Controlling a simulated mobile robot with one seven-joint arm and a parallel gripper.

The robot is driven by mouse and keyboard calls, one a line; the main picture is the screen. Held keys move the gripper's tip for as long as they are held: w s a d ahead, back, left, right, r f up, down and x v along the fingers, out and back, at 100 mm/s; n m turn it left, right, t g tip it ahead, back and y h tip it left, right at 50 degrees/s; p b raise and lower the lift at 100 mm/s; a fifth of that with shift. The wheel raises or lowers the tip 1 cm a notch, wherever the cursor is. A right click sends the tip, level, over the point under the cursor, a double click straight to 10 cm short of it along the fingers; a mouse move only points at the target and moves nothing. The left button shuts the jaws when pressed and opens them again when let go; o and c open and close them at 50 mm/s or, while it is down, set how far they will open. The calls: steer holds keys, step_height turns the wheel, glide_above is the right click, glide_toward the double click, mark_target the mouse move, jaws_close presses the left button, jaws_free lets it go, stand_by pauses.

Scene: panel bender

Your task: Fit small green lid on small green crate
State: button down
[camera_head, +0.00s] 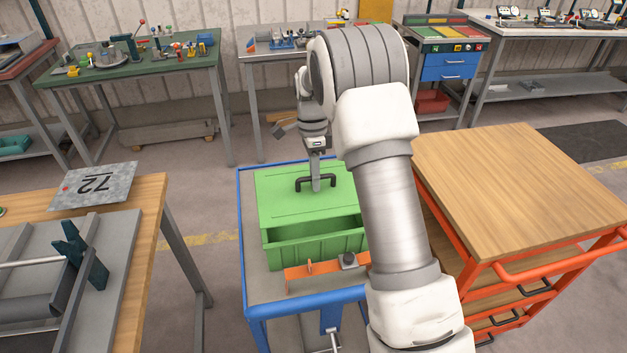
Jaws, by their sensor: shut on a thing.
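The small green crate (310,250) stands on the grey top of a blue-framed cart (259,288). The small green lid (285,208) is over the crate's back part, and the crate's open front part shows as a dark gap. I cannot tell if the lid touches the rim. My gripper (316,184) points down at the middle of the lid and is shut on its black handle (303,186). My arm hides the right side of the lid and crate.
An orange bar with a dark knob (310,271) lies in front of the crate. An orange cart with a wooden top (510,180) stands close on the right. A wooden-edged bench with a bending tool (150,215) is on the left. Benches line the back wall.

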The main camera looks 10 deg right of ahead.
mark_target(315, 197)
steer(key=shift+f, duration=0.25)
step_height(315, 197, down, 3)
steer(key=b, duration=0.2)
steer(key=shift+b, duration=0.4)
steer(key=shift+f+b, duration=0.55)
steer(key=shift+f, duration=0.9)
steer(key=shift+f, duration=0.2)
steer(key=c, duration=0.8)
jaws_free()
